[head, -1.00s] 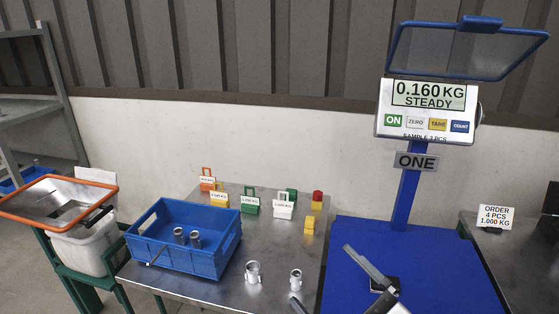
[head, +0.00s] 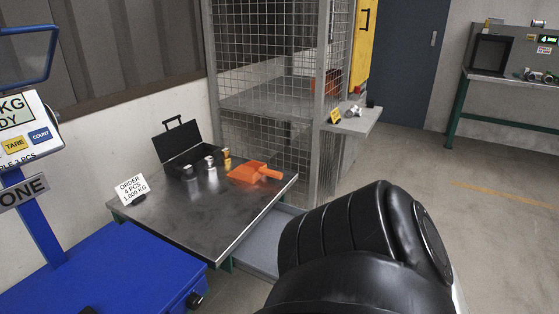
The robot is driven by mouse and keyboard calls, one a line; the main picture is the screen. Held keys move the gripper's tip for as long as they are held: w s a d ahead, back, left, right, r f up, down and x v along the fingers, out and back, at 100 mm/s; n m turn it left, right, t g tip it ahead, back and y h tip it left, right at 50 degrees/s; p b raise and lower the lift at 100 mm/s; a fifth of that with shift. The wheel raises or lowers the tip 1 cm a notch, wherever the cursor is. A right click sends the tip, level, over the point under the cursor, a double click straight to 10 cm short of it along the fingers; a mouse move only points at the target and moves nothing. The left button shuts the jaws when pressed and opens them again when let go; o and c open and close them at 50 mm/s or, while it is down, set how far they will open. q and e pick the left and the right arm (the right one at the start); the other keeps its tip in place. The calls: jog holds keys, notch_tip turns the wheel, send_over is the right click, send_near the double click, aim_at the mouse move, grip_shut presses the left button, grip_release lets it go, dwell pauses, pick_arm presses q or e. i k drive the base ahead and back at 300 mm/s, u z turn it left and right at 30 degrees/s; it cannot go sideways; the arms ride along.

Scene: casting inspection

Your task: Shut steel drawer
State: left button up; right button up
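A grey drawer-like steel tray (head: 256,246) juts out from under the front right edge of the steel table (head: 170,225). It appears pulled out. Its right part is hidden behind my black arm (head: 360,240), which fills the lower middle. I cannot see a handle on it. Neither of my grippers shows in the head view.
On the steel table are an open black case (head: 186,152), an orange scoop (head: 252,173), small metal parts and an order card (head: 131,188). A blue scale platform (head: 105,272) stands at left. A wire mesh cage (head: 265,60) rises behind. Floor at right is clear.

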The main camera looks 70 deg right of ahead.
aim_at(256, 256)
jog(key=z, duration=2.1)
jog(key=i, duration=0.7)
jog(key=u, duration=0.35)
